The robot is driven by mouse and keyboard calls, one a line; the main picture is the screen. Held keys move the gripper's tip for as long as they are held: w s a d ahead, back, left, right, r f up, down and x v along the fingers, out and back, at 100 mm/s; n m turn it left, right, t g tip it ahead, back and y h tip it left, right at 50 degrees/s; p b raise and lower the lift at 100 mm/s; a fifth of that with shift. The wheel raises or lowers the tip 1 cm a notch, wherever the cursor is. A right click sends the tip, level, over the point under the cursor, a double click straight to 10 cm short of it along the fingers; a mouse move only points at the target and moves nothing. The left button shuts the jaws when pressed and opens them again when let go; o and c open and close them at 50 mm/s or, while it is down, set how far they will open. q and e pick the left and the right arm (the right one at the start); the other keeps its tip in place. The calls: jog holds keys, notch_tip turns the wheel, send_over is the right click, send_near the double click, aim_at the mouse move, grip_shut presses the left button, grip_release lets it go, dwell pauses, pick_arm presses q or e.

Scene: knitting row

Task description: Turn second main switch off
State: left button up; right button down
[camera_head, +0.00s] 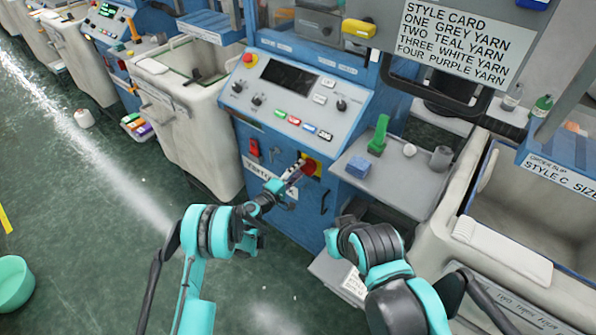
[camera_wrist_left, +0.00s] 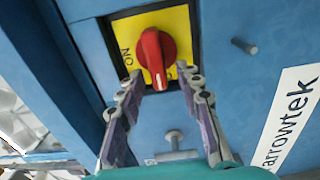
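The main switch (camera_head: 309,167) is a red rotary knob on a yellow plate, low on the front of the blue middle machine. In the left wrist view the knob (camera_wrist_left: 152,58) stands nearly upright in the picture, and "ON" reads on the plate to its left. My left gripper (camera_head: 297,172) is at the switch. In the wrist view my left gripper (camera_wrist_left: 161,80) is open, one fingertip on each side of the knob's lower end, with gaps visible. Whether it touches the knob is unclear. My right arm shows at lower right in the head view; its gripper does not show.
The blue machine's control panel (camera_head: 295,95) is above the switch. A red part (camera_head: 253,148) is on its front to the left. A grey shelf (camera_head: 400,180) with a green item and blue block juts out at right. Pale bins (camera_head: 185,120) stand at left; green floor is open.

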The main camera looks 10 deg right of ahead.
pick_arm(q)
jog(key=v, duration=0.7)
jog(key=shift+s+a, duration=0.15)
jog(key=shift+a, duration=0.05)
jog(key=s+a+r+m+g+y, duration=0.1)
jog(key=s+a+r+m+y, duration=0.3)
jog(key=r, duration=0.5)
jog(key=s+a+r+m+g+y, duration=0.1)
jog(key=s+a+r+y, duration=0.15)
jog(key=a+r, duration=0.55)
jog(key=s+a+m+g+y, duration=0.1)
jog(key=s+a+y, duration=0.3)
jog(key=s+a, duration=0.5)
jog(key=s+a+r+m+g+y, duration=0.1)
jog(key=s+a+y, duration=0.2)
jog(key=s+a, duration=0.7)
jog(key=s, duration=0.8)
jog(key=shift+r+m+y, duration=0.2)
jog(key=shift+m+y, duration=0.15)
jog(key=shift+m, duration=0.05)
